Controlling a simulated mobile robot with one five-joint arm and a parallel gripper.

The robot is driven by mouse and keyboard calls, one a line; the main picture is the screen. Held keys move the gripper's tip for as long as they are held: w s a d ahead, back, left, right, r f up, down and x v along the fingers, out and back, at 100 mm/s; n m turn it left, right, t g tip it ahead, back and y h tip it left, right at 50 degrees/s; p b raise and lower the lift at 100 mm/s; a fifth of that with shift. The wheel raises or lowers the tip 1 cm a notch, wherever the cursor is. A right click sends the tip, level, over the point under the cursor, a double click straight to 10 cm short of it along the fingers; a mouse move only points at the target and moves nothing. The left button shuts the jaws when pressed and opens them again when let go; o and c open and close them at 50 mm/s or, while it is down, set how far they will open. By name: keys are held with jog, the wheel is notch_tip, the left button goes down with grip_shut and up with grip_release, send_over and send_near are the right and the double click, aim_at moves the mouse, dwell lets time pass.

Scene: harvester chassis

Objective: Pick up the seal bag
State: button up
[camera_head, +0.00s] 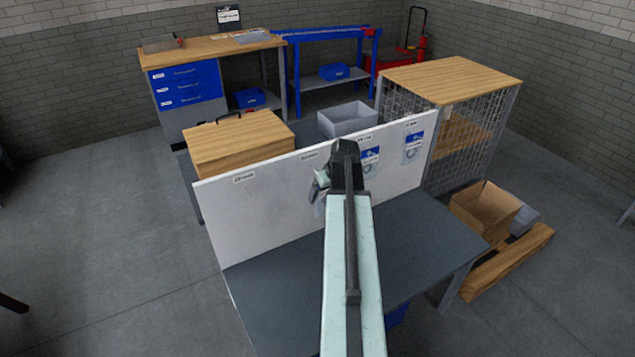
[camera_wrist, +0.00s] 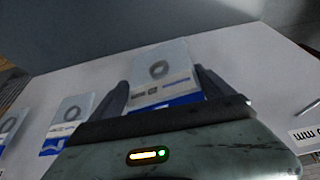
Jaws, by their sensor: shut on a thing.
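The seal bag (camera_wrist: 160,68) is a clear bag with a grey ring and a white and blue label. In the wrist view it sits between the two dark fingers of my gripper (camera_wrist: 163,80), which is shut on it. The bag is in front of the white board (camera_head: 250,215); I cannot tell whether it still touches the board. In the head view my arm hides most of the gripper and the bag.
Two similar bags hang on the board to the right, one nearer (camera_head: 370,160) and one farther (camera_head: 412,147). The board stands on a dark table (camera_head: 420,245).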

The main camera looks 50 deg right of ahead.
jog(key=s+a, duration=0.2)
jog(key=s, duration=0.6)
jog(key=shift+s+a, duration=0.4)
jog(key=shift+f, duration=0.15)
